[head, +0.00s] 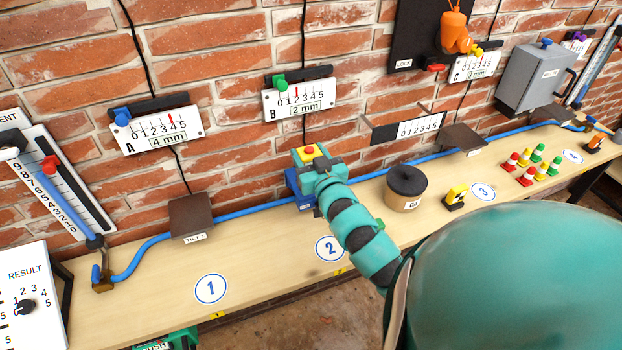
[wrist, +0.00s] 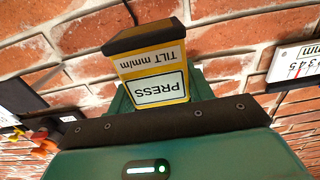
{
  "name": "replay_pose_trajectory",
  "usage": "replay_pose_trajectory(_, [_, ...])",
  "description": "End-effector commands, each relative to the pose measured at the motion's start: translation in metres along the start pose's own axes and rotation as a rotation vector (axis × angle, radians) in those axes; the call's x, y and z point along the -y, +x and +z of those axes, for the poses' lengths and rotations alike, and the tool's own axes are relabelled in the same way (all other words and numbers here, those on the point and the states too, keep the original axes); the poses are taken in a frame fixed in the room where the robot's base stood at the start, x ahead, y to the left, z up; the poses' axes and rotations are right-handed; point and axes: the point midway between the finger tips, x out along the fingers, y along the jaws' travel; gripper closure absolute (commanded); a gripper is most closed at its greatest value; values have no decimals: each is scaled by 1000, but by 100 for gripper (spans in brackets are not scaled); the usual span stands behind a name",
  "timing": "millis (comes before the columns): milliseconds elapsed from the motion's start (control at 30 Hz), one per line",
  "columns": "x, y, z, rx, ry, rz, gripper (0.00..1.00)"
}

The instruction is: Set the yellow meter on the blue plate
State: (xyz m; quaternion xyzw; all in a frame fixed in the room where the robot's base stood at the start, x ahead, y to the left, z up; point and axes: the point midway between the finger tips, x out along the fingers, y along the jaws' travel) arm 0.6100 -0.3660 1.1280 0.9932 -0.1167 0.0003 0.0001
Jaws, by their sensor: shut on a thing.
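The yellow meter (wrist: 153,62) is held in my gripper (head: 313,160). In the wrist view it has a black end and labels reading "TILT mm/m" and "PRESS", upside down. In the head view a yellow patch with a red button (head: 308,151) shows at the gripper's end. The blue plate (head: 293,184) is against the wall behind number 2, directly below and partly behind my gripper. My gripper hides much of it. I cannot tell whether the meter touches the plate.
Brown plates (head: 190,217) stand left and right (head: 461,138). A dark-lidded tub (head: 406,187) and a small yellow-black item (head: 455,197) stand right of my gripper. A blue pipe (head: 240,211) runs along the wall. Boards A and B hang above. The bench front near number 1 is clear.

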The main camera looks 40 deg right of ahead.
Motion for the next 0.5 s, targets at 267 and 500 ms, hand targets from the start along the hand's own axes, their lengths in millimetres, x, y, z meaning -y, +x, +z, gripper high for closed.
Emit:
replay_pose_trajectory(267, [-7,14,24,0,-1,2,82])
replay_pose_trajectory(500, [-16,32,42,2,2,3,82])
